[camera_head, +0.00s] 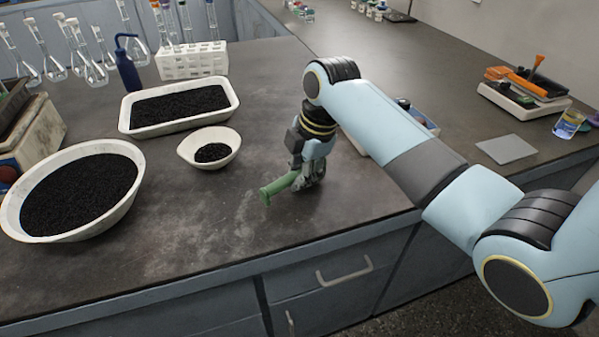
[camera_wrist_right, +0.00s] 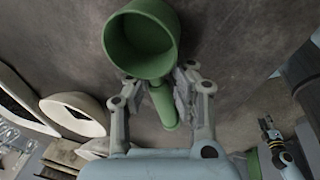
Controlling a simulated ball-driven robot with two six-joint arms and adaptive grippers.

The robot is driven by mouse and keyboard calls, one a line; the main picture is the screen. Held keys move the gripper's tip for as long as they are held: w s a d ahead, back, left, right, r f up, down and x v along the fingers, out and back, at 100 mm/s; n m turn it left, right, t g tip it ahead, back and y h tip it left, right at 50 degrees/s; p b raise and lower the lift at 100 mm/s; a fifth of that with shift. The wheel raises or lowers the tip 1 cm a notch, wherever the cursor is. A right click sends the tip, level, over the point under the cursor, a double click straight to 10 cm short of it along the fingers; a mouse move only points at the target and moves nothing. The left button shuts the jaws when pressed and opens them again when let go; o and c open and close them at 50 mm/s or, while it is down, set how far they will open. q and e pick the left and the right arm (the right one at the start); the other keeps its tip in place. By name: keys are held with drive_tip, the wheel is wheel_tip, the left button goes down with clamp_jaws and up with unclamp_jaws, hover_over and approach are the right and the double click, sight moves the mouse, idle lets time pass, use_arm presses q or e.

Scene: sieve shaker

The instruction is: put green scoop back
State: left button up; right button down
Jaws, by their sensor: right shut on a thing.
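The green scoop (camera_head: 276,187) is in my right gripper (camera_head: 313,178) near the front of the dark bench in the head view. Its round cup points left, away from the fingers. In the right wrist view the hollow cup of the scoop (camera_wrist_right: 141,42) is at the top, and its handle passes between the fingers of my right gripper (camera_wrist_right: 160,92), which is shut on it. I cannot tell whether the scoop touches the bench. My left gripper is outside the head view; a small gripper-like part at the lower right of the wrist view may be it.
Left are a large round bowl (camera_head: 28,228), a rectangular tray (camera_head: 126,122) and a small bowl (camera_head: 186,153), all holding black grains. A blue bottle (camera_head: 128,70) and white rack (camera_head: 190,62) stand behind. A grey plate (camera_head: 506,149) lies right.

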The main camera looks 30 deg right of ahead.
drive_tip(key=shift+s+f+b, duration=0.1)
drive_tip(key=shift+f+b, duration=0.2)
drive_tip(key=shift+f, duration=0.5)
drive_tip(key=c, duration=1.1)
unclamp_jaws()
drive_tip(key=shift+f, duration=0.1)
